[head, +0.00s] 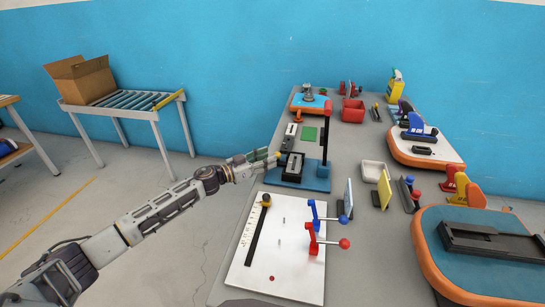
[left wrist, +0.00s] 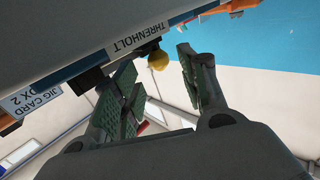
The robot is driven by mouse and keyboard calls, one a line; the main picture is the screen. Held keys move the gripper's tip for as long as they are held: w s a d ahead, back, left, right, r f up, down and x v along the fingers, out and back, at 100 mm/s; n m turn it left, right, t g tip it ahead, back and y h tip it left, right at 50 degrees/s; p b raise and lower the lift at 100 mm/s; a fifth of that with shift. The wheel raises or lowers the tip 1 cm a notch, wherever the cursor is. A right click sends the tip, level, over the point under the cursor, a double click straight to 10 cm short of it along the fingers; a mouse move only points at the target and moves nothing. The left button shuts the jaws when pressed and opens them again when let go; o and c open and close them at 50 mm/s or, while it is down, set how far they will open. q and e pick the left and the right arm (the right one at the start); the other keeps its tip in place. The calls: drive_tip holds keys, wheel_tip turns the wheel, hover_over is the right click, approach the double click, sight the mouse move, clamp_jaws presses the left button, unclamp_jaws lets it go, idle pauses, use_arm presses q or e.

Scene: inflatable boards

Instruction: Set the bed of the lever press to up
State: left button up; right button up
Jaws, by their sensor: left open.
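The lever press (head: 316,182) stands on the grey table, with a blue base, a dark upright post and a red-topped lever (head: 328,106). Its bed (head: 293,167) is a dark block at the left of the base. I cannot tell the bed's height setting. A small yellow knob (head: 282,160) sits at the bed's left side. My left gripper (head: 270,158) is open just left of it. In the left wrist view the yellow knob (left wrist: 158,60) shows between and beyond the open fingers (left wrist: 163,88), apart from both.
A white board (head: 275,262) with red and blue toggle clamps (head: 314,225) lies in front of the press. A white tray (head: 374,171) and a red bin (head: 353,110) are to its right and behind. A roller conveyor (head: 125,100) with a cardboard box stands left.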

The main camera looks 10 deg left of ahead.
sight(286, 163)
use_arm(q)
drive_tip(key=shift+x, duration=1.5)
clamp_jaws()
